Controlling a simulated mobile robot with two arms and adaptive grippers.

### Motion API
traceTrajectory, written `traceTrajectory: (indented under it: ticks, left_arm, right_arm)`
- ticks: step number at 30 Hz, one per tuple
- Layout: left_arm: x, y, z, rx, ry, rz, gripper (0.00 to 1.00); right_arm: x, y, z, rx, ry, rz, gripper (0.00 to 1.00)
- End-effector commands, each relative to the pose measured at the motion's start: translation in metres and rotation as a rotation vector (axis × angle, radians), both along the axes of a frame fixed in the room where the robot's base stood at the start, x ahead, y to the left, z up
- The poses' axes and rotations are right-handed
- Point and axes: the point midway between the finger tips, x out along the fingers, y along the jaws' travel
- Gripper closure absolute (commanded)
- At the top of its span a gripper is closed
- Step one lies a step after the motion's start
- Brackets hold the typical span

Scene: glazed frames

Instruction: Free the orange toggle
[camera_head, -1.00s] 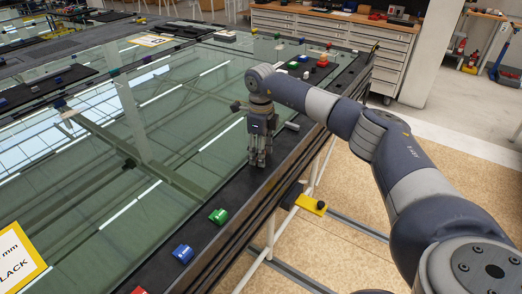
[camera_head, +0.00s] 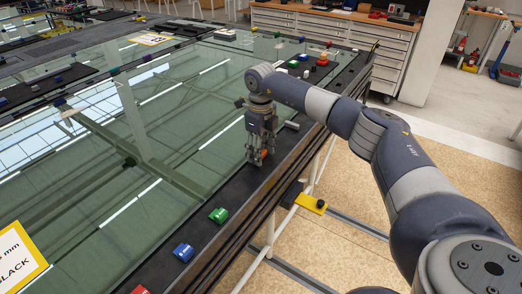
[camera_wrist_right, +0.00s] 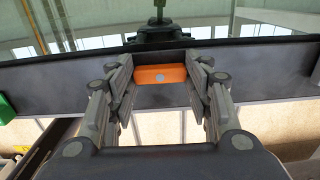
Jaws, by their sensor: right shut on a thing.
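The orange toggle (camera_wrist_right: 159,75) is a small block with a pale round spot on its face. In the right wrist view it sits between the two finger pairs of my right gripper (camera_wrist_right: 161,82), which is shut on it. In the head view the right gripper (camera_head: 257,160) points down at the black frame edge (camera_head: 243,187), and only a sliver of the orange toggle (camera_head: 265,153) shows beside the fingers. The fingers hide the rest. I cannot tell whether the toggle still touches the frame. My left gripper is not in view.
A green toggle (camera_head: 218,215), a blue toggle (camera_head: 183,252) and a red one (camera_head: 140,290) lie along the near edge. A pale grey piece (camera_head: 292,126) is just behind the gripper. A yellow clamp (camera_head: 311,204) sticks out at right. Glass (camera_head: 170,185) fills the left.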

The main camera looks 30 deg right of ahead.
Motion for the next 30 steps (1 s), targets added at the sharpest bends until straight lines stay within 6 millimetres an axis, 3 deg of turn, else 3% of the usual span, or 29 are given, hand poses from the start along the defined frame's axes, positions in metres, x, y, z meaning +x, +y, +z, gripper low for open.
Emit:
traceTrajectory:
  ticks: [1,2,4,17,30]
  left_arm:
    - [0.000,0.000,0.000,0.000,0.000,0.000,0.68]
    - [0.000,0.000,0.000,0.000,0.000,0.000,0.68]
    - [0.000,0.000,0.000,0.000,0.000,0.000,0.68]
    - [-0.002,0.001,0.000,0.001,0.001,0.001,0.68]
    - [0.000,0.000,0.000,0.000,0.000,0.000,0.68]
  right_arm:
    - [0.001,-0.001,0.001,0.001,-0.004,-0.004,0.77]
    - [0.001,-0.001,0.001,0.001,-0.004,-0.004,0.47]
    - [0.001,-0.001,0.001,0.001,-0.004,-0.003,0.33]
    - [0.001,0.000,0.007,0.000,-0.003,-0.001,0.33]
    - [0.002,0.000,0.092,0.001,-0.006,-0.001,0.33]
